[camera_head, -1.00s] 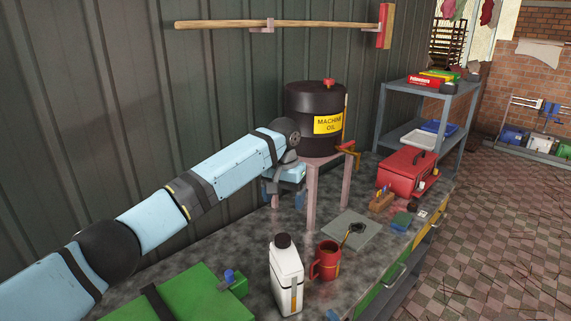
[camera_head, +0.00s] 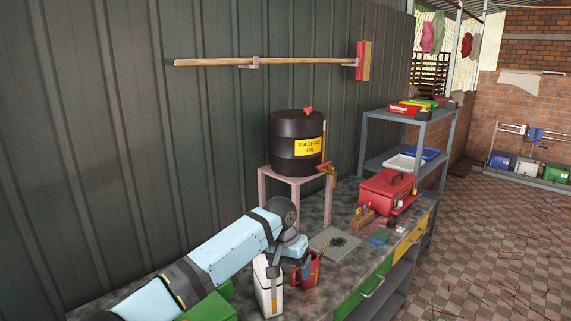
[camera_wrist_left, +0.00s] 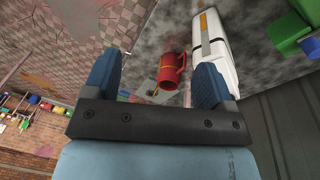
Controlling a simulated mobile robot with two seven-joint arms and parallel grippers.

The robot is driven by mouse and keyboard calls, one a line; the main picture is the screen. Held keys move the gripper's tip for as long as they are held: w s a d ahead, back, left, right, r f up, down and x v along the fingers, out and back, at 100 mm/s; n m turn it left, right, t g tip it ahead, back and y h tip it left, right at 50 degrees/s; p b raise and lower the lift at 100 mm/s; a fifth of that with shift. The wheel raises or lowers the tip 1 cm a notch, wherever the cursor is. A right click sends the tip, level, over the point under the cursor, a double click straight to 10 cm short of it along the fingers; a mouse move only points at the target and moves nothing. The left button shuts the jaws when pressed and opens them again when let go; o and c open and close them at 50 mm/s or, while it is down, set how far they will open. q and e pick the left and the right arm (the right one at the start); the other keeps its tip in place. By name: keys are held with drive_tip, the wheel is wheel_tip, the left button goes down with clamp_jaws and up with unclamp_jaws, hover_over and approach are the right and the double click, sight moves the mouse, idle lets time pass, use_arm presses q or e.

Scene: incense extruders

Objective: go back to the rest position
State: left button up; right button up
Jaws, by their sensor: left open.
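My left gripper (camera_head: 290,267) is open, its blue fingers pointing down over the bench by the white bottle (camera_head: 267,291) and the red mug (camera_head: 307,272). The arm and a finger partly cover both in the head view. In the left wrist view nothing sits between the open fingers (camera_wrist_left: 157,64). Beyond them are the red mug (camera_wrist_left: 170,72) and the white bottle (camera_wrist_left: 208,36); I cannot tell whether the right-hand finger touches the bottle. My right gripper is not in view.
A black machine oil drum (camera_head: 297,142) stands on a pinkish stand (camera_head: 264,193) against the metal wall. A red toolbox (camera_head: 386,190) and grey shelf (camera_head: 372,140) lie further right. A grey plate (camera_head: 325,236) lies behind the mug. The floor (camera_head: 480,240) at right is open.

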use_arm(q)
drive_tip(key=s+a+f+n+t+h, duration=0.1)
drive_tip(key=s+f+t+h, duration=0.1)
drive_tip(key=s+f, duration=0.75)
drive_tip(key=s+a+f+t+h, duration=0.25)
drive_tip(key=s+f, duration=0.45)
drive_tip(key=f, duration=0.6)
drive_tip(key=s+a+f+t+y, duration=0.1)
drive_tip(key=s+a+t, duration=0.2)
drive_tip(key=s+a, duration=0.6)
drive_tip(key=s+a+f+n+t+y, duration=0.1)
drive_tip(key=s+a+f+t+y, duration=0.1)
drive_tip(key=s+a, duration=0.6)
drive_tip(key=s+t, duration=0.1)
drive_tip(key=s, duration=0.4)
drive_tip(key=shift+s+a, duration=0.2)
drive_tip(key=shift+a, duration=0.2)
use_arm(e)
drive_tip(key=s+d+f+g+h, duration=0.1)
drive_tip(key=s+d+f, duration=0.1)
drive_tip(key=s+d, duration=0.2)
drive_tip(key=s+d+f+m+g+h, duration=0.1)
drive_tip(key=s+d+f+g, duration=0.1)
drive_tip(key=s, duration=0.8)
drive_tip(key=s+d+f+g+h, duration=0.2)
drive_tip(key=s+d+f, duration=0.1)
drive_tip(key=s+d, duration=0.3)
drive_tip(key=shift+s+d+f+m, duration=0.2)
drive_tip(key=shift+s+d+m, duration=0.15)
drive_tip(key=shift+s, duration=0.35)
